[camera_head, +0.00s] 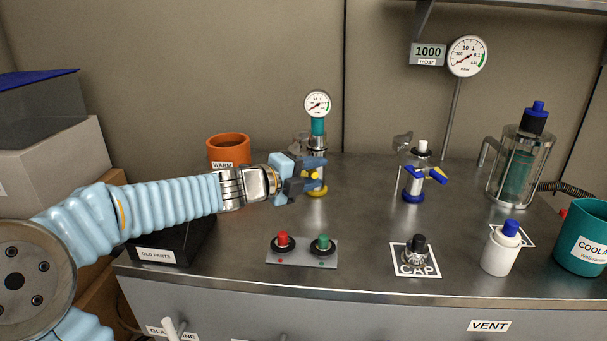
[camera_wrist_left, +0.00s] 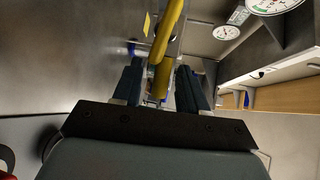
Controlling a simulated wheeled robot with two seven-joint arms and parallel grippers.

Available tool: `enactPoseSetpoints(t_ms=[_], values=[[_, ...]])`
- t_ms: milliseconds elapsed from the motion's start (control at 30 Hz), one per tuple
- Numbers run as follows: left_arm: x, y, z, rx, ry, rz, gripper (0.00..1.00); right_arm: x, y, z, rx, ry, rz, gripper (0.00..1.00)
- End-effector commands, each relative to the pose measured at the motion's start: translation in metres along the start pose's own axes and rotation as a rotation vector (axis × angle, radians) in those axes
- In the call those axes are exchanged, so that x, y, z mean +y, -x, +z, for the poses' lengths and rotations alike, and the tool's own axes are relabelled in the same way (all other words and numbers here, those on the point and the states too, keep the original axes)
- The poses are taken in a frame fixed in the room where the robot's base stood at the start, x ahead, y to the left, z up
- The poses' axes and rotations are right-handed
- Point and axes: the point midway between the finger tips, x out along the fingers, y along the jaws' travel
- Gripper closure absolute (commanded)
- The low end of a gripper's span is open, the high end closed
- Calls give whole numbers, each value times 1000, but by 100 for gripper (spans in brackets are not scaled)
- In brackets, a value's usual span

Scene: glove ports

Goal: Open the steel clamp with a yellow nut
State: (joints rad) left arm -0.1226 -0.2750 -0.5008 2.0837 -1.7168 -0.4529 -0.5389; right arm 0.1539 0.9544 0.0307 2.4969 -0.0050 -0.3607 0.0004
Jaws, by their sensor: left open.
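The clamp's yellow nut (camera_head: 317,174) shows in small patches at the fingertips of my left gripper (camera_head: 318,174). It sits on the upright fitting with a teal neck (camera_head: 318,127), a round gauge on top and a yellow foot (camera_head: 317,192). The steel clamp body is mostly hidden behind the gripper. In the left wrist view, a long yellow part (camera_wrist_left: 165,35) stands in the gap ahead of the open fingers (camera_wrist_left: 160,84). I cannot tell whether the fingers touch it. My right gripper is out of view.
A second fitting (camera_head: 414,174) with blue and yellow parts stands to the right. A red and green button panel (camera_head: 302,252) and a black cap (camera_head: 417,248) lie in front. An orange pot (camera_head: 229,147) stands behind my left arm. A white bottle (camera_head: 499,252) and teal container (camera_head: 583,238) stand right.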

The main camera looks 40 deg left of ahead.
Motion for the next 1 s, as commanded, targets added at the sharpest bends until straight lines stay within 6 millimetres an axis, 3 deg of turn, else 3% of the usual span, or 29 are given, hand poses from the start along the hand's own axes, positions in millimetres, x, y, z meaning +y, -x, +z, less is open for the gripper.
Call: enactPoseSetpoints(t_ms=[167,300,600,767,1000], values=[[-4,26,2,-4,1,-3,58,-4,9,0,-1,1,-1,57],[-4,61,2,-5,1,-2,58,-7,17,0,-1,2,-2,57],[0,122,1,-4,0,-2,58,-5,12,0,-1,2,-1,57],[0,135,0,-2,1,0,58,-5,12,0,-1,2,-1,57],[0,136,0,0,1,0,58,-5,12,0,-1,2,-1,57]])
